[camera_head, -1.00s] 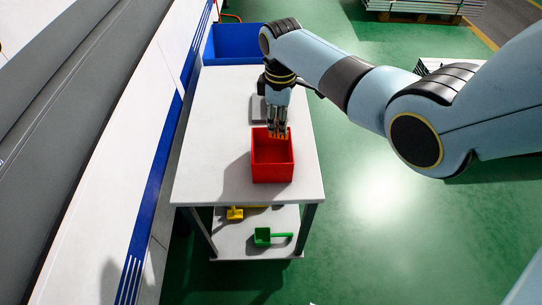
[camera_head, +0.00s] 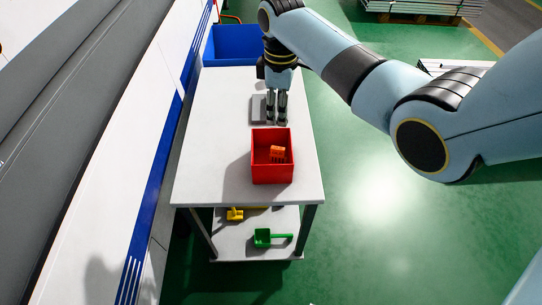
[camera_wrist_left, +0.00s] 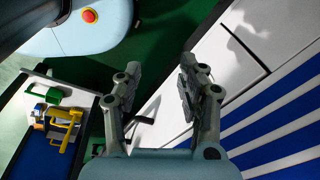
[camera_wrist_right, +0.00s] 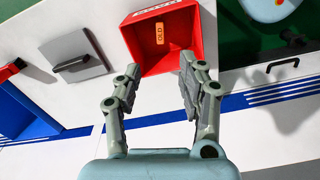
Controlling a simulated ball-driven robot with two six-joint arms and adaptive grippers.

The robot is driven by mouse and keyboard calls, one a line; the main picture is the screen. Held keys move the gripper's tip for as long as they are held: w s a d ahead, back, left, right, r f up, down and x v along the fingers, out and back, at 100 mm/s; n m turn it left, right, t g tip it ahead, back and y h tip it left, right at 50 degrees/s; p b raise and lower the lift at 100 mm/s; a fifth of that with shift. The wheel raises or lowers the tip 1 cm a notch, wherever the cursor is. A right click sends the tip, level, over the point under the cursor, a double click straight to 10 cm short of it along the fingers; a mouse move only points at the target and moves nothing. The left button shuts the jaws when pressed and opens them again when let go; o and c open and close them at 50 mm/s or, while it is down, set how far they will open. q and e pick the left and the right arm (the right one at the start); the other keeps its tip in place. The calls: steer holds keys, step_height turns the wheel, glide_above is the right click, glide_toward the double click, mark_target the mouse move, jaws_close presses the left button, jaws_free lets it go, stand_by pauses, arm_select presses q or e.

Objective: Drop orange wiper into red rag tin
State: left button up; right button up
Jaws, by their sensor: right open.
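The red rag tin (camera_head: 258,173) stands open on the white cart top. The orange wiper (camera_head: 277,152) lies inside it. In the right wrist view the tin (camera_wrist_right: 186,57) shows ahead of the fingers, with the wiper (camera_wrist_right: 159,33) in it bearing dark lettering. My right gripper (camera_head: 277,122) is open and empty, above the cart top just behind the tin's far edge; its two fingers (camera_wrist_right: 160,68) stand apart in its wrist view. My left gripper (camera_wrist_left: 158,66) is open and empty in its wrist view and out of the head view.
A grey plate with a dark handle (camera_wrist_right: 84,62) lies on the cart behind the tin. A blue bin (camera_head: 235,45) stands beyond the cart. Yellow (camera_head: 235,214) and green (camera_head: 263,237) items sit on the lower shelf. The near cart top is bare.

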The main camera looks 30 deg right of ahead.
step_height(320, 180, up, 8)
steer(key=shift+f, duration=0.25)
steer(key=shift+f, duration=0.1)
steer(key=s+f+m+b, duration=0.4)
steer(key=s+f+b, duration=0.3)
steer(key=s+f, duration=1.6)
steer(key=s+f+m+b, duration=0.4)
steer(key=s+f+b, duration=0.3)
steer(key=s+f, duration=1.7)
step_height(320, 180, down, 7)
steer(key=shift+r+m+t+h, duration=0.1)
steer(key=shift+m+t+h, duration=0.3)
